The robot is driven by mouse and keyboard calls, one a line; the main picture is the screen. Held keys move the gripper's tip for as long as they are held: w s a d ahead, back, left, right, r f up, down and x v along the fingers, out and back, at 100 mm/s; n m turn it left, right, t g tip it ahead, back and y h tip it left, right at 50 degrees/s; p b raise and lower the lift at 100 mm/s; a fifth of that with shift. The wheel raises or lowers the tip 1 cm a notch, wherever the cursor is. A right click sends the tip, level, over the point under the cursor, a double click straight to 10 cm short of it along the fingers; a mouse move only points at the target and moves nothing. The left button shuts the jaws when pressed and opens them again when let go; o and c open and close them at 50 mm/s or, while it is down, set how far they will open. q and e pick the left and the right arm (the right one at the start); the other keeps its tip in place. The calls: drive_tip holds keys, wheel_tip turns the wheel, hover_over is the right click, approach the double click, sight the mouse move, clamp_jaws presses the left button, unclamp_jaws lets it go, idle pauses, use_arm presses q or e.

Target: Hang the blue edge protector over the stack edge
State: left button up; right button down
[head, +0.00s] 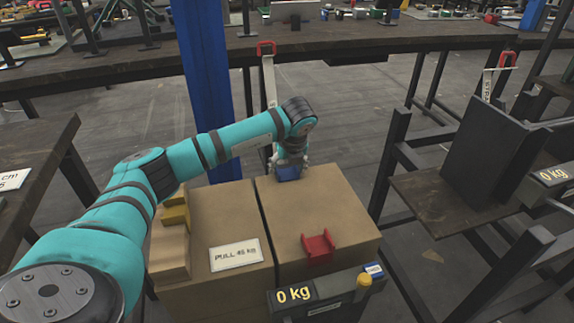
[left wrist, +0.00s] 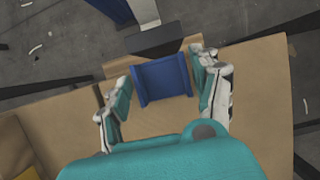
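The blue edge protector (head: 288,174) is a short channel-shaped piece at the far edge of the right-hand cardboard box (head: 345,215) of the stack. It also shows in the left wrist view (left wrist: 163,82), at the box's far edge. My left gripper (head: 291,165) is down over it from above. In the left wrist view its two fingers (left wrist: 161,75) stand apart on either side of the protector, with a narrow gap visible at the left finger. Whether the protector grips the edge is hidden. My right gripper is not in view.
A red edge protector (head: 319,247) sits at the box's near side. A pale strap (head: 269,85) with a red end hangs behind the stack. A 0 kg display (head: 295,295) stands in front. Yellow pieces (head: 174,208) lie at left. A blue post (head: 205,80) rises behind.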

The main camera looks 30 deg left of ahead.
use_arm(q)
drive_tip(key=shift+o, duration=1.2)
drive_tip(key=shift+r, duration=0.1)
drive_tip(key=v, duration=1.1)
drive_tip(key=shift+r, duration=0.4)
drive_tip(key=shift+d, duration=0.1)
